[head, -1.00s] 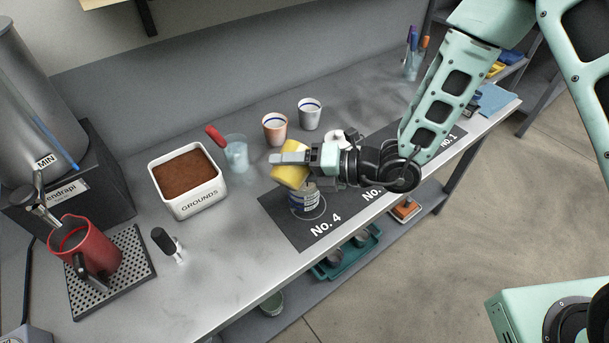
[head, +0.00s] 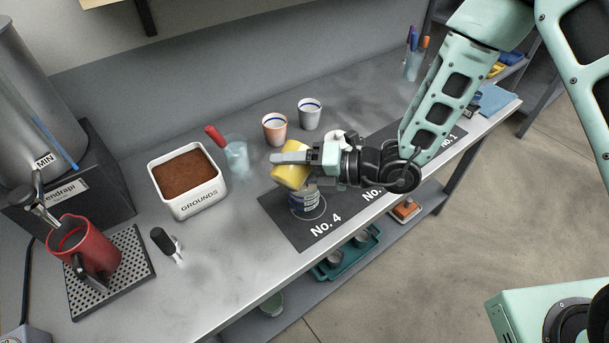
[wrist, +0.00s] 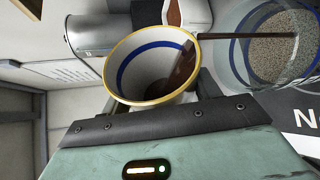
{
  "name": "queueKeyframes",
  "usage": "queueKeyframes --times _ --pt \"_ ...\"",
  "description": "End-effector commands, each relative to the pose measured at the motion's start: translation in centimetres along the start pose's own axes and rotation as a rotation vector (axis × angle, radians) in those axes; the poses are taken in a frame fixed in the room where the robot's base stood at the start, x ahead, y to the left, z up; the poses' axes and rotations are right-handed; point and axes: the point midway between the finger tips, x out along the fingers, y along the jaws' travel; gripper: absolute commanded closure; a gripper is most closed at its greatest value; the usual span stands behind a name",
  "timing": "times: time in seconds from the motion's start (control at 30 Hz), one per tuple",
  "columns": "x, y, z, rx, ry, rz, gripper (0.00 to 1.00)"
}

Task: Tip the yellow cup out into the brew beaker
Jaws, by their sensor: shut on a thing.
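My gripper (head: 312,156) is shut on the yellow cup (head: 292,172) and holds it tilted above the No. 4 place on the dark mat. In the wrist view the cup (wrist: 122,62) shows a yellow rim, a pale inside with a blue band, and dark liquid inside. A brown stream (wrist: 245,36) runs from its lip towards a clear beaker (wrist: 238,62) with speckled, grainy contents. In the head view the brew beaker (head: 304,203) stands below the cup, partly hidden by the cup and gripper.
The white grounds bin (head: 190,203), a glass with a red-handled tool (head: 237,155), and two banded cups (head: 275,128) (head: 310,113) stand nearby. A red jug (head: 88,245) is on a drip tray at left. The dark mat (head: 285,225) runs along the bench's front edge.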

Motion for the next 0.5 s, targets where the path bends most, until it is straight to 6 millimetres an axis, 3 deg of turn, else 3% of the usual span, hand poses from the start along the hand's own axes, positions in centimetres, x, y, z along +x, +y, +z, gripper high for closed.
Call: queueKeyframes --times 0.5 --pt "-0.01 0.03 0.04 0.027 0.004 0.012 0.71"
